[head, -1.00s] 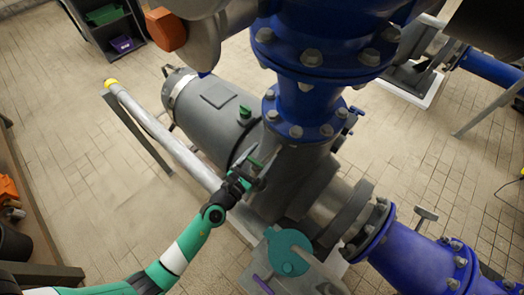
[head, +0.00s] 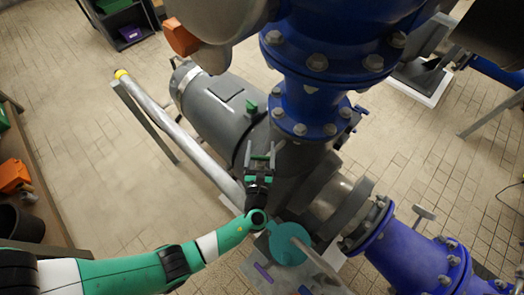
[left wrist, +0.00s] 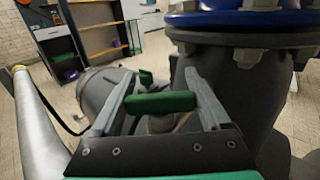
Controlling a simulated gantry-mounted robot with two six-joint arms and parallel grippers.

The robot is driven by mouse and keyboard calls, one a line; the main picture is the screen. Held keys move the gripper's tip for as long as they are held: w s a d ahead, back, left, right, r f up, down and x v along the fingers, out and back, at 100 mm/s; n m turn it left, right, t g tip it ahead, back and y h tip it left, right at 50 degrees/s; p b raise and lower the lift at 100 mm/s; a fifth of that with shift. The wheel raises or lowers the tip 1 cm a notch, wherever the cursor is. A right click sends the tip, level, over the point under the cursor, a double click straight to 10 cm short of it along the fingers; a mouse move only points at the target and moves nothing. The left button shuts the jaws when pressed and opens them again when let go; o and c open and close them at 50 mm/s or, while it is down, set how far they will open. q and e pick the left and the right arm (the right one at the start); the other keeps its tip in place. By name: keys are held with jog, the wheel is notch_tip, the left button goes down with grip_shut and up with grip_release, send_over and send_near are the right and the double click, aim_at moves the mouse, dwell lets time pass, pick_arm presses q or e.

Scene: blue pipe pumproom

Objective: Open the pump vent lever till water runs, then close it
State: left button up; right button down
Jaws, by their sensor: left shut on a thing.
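The green vent lever (head: 260,157) is on the side of the grey pump, below the blue flanged pipe. In the left wrist view its green bar (left wrist: 160,102) lies crosswise between the two grey fingers. My left gripper (head: 261,158) is shut on the lever, with a finger at each end of the bar; it also shows in the left wrist view (left wrist: 162,98). The valve body under the bar is partly hidden. I see no water stream at the lever. My right gripper is not in view.
A round teal object (head: 288,243) stands below the gripper, with a pale narrow shape across it that I cannot identify. A grey pipe with a yellow cap (head: 121,73) runs along the left. Blue pipes (head: 318,95) crowd the right. Open tiled floor lies left.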

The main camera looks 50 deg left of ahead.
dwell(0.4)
pick_arm(q)
jog(key=o, duration=1.2)
